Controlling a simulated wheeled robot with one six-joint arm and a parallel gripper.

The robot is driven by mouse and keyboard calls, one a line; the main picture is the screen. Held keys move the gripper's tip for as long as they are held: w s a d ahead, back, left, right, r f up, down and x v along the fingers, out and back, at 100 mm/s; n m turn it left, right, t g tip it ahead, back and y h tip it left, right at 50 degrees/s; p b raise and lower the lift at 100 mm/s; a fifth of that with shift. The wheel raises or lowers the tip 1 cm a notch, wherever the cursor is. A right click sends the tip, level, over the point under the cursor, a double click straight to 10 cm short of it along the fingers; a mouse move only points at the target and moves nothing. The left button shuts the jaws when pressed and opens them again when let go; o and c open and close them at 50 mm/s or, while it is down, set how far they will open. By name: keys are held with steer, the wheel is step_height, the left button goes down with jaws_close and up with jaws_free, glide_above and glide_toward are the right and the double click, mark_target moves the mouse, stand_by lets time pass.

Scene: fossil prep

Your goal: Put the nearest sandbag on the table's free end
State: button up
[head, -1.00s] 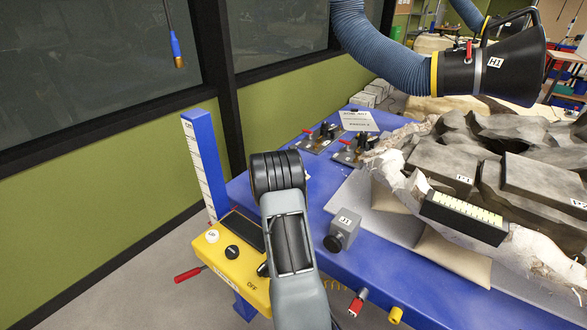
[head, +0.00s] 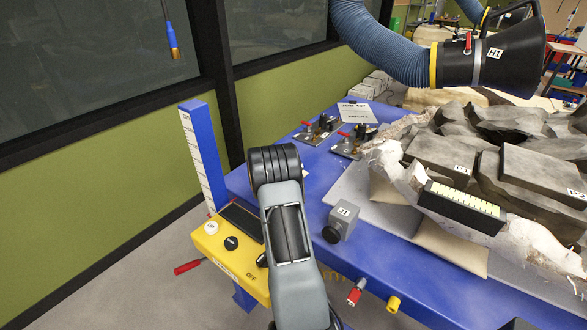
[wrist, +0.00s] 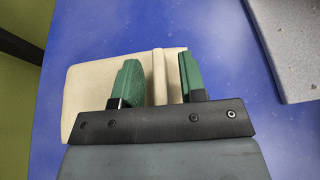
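A beige sandbag (wrist: 88,95) with a raised ridge (wrist: 159,72) lies on the blue table (wrist: 215,55) in the wrist view. My gripper (wrist: 160,75) is open, its two green fingers apart on either side of the ridge, with gaps between. The lower part of the bag is hidden by the gripper body. In the head view my arm hides this bag and my gripper. Two other sandbags, one at the front (head: 445,248) and one further back (head: 386,188), sit under the plaster-jacketed fossil block (head: 525,235).
A grey mat (head: 350,195) lies under the block. A grey box marked J1 (head: 341,225) stands near my arm. Clamps (head: 320,130) and a sign (head: 358,113) are at the far end. A black hose nozzle (head: 490,60) hangs above. A yellow control box (head: 228,268) is at the table's left.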

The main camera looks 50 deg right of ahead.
steer(key=shift+r, duration=0.15)
steer(key=s+a+r+m+y, duration=0.2)
steer(key=s+a+r+m, duration=0.1)
steer(key=a, duration=0.6)
steer(key=s+a+r+m+y+b, duration=0.1)
steer(key=s+a+r+m, duration=0.25)
steer(key=a, duration=0.45)
steer(key=s+a+r+m+y, duration=0.2)
steer(key=a+r+m, duration=0.15)
steer(key=a, duration=0.55)
steer(key=s+a+m+t+y, duration=0.1)
steer(key=s+a+m+y, duration=0.3)
steer(key=a, duration=0.5)
steer(key=s+a+r+m+t+y, duration=0.1)
steer(key=s+a+m+y, duration=0.3)
steer(key=a, duration=0.6)
steer(key=shift+s+a+r+m+t, duration=0.25)
steer(key=shift+s+m, duration=0.25)
steer(key=shift+s, duration=0.7)
steer(key=shift+a+y, duration=0.1)
steer(key=shift+y, duration=0.2)
